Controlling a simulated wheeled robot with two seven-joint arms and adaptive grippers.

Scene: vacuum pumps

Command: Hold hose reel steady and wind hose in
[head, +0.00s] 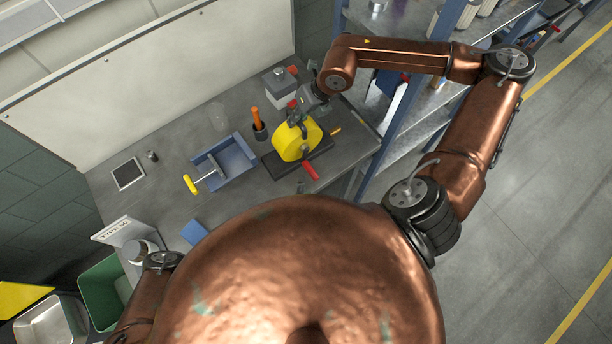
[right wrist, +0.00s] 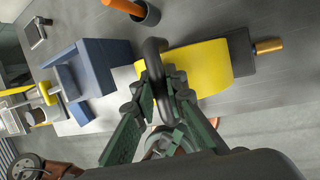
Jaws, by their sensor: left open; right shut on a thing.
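The yellow hose reel (head: 297,142) stands on a dark base on the grey bench, with a red crank handle (head: 310,170) at its near side. My right gripper (head: 304,112) reaches it from above. In the right wrist view its fingers (right wrist: 161,88) are shut on the reel's dark carrying handle (right wrist: 153,50), above the yellow drum (right wrist: 200,68). A brass-coloured hose end (right wrist: 268,46) sticks out beside the reel. Of my left gripper, only what seems a small grey tip (head: 300,187) shows below the red handle, apart from it; the rest is hidden behind my copper body.
A grey box (head: 280,82) is behind, and blue shelving (head: 390,128) is at right.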

